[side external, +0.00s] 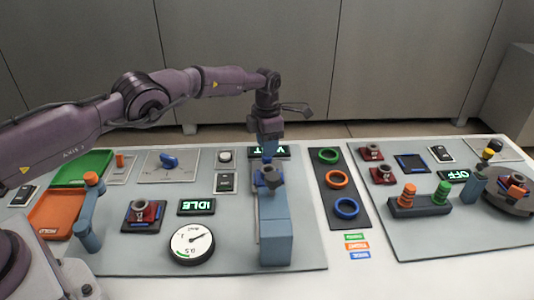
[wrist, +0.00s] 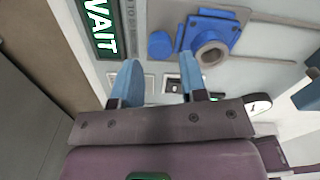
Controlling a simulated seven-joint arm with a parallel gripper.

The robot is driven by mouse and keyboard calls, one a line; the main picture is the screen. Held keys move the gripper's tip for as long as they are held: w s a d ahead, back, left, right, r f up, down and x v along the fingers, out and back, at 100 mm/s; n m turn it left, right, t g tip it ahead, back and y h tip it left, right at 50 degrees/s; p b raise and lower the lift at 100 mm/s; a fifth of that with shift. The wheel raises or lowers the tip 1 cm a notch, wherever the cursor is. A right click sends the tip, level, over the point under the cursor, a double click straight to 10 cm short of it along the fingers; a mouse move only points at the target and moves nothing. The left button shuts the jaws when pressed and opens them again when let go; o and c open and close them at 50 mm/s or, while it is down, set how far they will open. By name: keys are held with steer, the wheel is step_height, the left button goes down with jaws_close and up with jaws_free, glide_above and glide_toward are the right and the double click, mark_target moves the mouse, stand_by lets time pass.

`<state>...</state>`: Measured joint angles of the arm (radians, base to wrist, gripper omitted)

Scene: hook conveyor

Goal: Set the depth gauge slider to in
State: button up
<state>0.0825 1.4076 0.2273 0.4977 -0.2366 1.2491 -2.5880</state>
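My gripper (side external: 268,150) points down at the back of the grey board, just above a blue carriage (side external: 268,178) that stands behind a tall blue block. In the wrist view its two blue fingers (wrist: 158,82) are apart, with nothing held between them. The blue carriage also shows there (wrist: 222,32), with a round grey socket facing up and a blue round knob (wrist: 160,45) beside it. It looks like the slider, but no readable label confirms that. The knob lies beyond the gap between the fingers; I cannot tell whether they touch it.
The green WAIT display (wrist: 103,25) is close to my left finger in the wrist view. The blue block (side external: 276,235) rises in front of my gripper. A round dial (side external: 192,245) and IDLE display (side external: 197,207) are to the left, a black ring panel (side external: 327,210) to the right.

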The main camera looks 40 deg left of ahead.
steer(key=shift+f, duration=1.8)
jaws_close()
steer(key=shift+s+d, duration=0.2)
steer(key=shift+d, duration=0.2)
steer(key=s+d, duration=0.6)
steer(key=shift+d, duration=0.1)
jaws_free()
